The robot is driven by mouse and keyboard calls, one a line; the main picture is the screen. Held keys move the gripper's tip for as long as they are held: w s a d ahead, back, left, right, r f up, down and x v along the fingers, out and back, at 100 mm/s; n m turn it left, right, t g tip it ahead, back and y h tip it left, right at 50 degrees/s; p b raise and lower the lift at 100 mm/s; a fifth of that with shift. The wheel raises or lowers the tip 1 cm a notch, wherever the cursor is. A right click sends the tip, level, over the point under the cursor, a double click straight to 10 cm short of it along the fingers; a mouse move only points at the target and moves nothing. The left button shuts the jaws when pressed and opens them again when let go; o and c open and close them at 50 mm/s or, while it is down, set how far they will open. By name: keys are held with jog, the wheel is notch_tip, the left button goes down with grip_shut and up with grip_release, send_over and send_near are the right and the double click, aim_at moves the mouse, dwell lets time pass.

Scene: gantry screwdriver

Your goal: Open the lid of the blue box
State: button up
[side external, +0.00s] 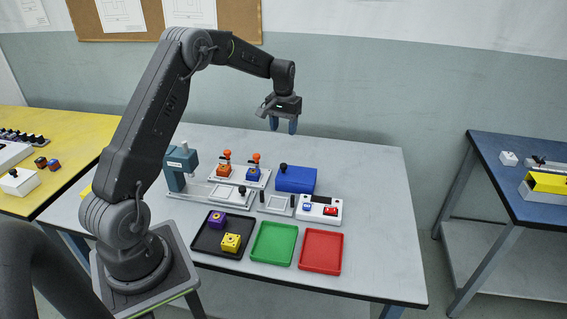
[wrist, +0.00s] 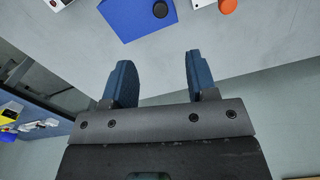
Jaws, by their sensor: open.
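The blue box (side external: 297,180) stands on the grey table towards the back, with its lid closed. A round black knob (side external: 283,168) sits at its left end. My gripper (side external: 283,125) is high above the back of the table, apart from the box. Its two blue fingers (wrist: 155,80) are spread, with nothing between them.
A black tray (side external: 205,247) holds a purple and a yellow block. An empty green tray (side external: 262,258) and red tray (side external: 310,265) lie beside it. A teal screwdriver gantry (side external: 180,170), orange-topped clamps (side external: 226,157) and a white button panel (side external: 318,216) stand near the box. The table's right side is clear.

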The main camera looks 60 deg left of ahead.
aim_at(284, 165)
notch_tip(284, 165, down, 14)
jog(key=shift+r, duration=0.1)
dwell(0.4)
grip_shut()
dwell(0.4)
